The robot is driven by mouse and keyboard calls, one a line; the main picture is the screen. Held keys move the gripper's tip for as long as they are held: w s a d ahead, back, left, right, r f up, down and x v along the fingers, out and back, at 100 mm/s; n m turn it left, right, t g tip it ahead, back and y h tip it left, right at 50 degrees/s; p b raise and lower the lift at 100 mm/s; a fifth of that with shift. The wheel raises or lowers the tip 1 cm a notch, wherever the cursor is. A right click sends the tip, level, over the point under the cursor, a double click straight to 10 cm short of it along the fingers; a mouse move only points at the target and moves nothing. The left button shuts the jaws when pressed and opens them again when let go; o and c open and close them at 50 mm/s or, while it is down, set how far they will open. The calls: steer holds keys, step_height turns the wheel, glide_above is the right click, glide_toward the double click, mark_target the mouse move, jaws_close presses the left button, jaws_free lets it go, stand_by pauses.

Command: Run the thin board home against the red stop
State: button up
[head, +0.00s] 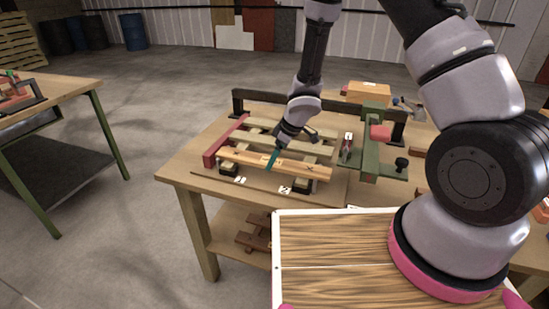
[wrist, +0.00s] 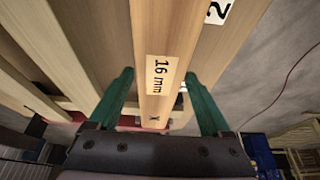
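The thin board (head: 305,170), labelled 16 mm, is the front board on the jig and shows lengthwise in the wrist view (wrist: 163,35). The red stop (head: 222,142) crosses the left ends of the boards; bits of it show low in the wrist view (wrist: 128,121). The thin board's left end is close to the stop; I cannot tell whether they touch.
Other pale boards (head: 290,138) lie behind the thin board. A green clamp-like fixture (head: 372,148) stands at their right, and a dark rail (head: 270,97) runs behind. Number cards (head: 285,190) lie along the front of the table. The table's front left corner (head: 175,178) is clear.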

mark_target(282, 163)
steer(key=c, duration=1)
steer(key=shift+w+a, duration=0.2)
steer(key=shift+a, duration=0.45)
steer(key=o, duration=1.5)
steer(key=v, duration=1)
steer(key=shift+d+r, duration=0.15)
steer(key=shift+r, duration=0.25)
